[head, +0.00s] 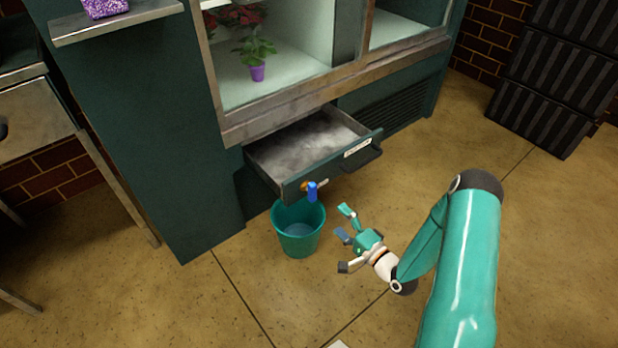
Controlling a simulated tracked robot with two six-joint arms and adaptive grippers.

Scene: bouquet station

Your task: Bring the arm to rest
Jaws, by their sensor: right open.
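My right arm comes in from the lower right in the head view. Its gripper (346,226) is open and empty, with its fingers spread, just right of a green bucket (299,243). The bucket stands on the floor below an open drawer (310,150). A small blue object (312,192) with an orange-brown part shows above the bucket's rim at the drawer's front; I cannot tell what holds it there. My left gripper does not show.
A dark green cabinet (150,130) with a lit display, holding a plant in a purple pot (257,72), stands behind. Black crates (560,80) are stacked at the right. A metal table (40,115) is at the left. The floor in front is mostly clear.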

